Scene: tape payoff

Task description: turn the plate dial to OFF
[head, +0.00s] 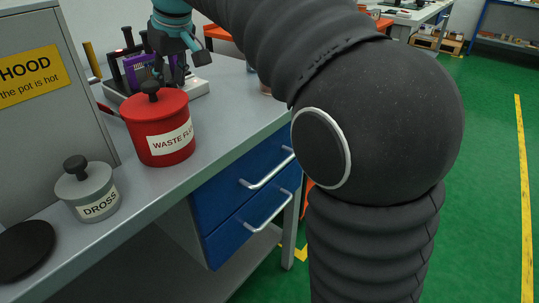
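My gripper (176,72), dark with a teal wrist, hangs over the back of the grey bench, behind the red WASTE pot. Its fingertips are partly hidden by the pot's lid and blend with dark things behind, so I cannot tell how far apart they are. No dial and no OFF mark can be made out in this view. A grey hood cabinet (45,130) with a yellow sign reading "HOOD" and "the pot is hot" stands at the left. Its inside is not visible.
The red WASTE pot (160,118) and the grey DROSS pot (86,202) have black knobs. A black disc (27,250) lies at front left. A purple item (138,72) stands near a pale base (190,92). Blue drawers (235,185) sit below; my arm covers the right-centre.

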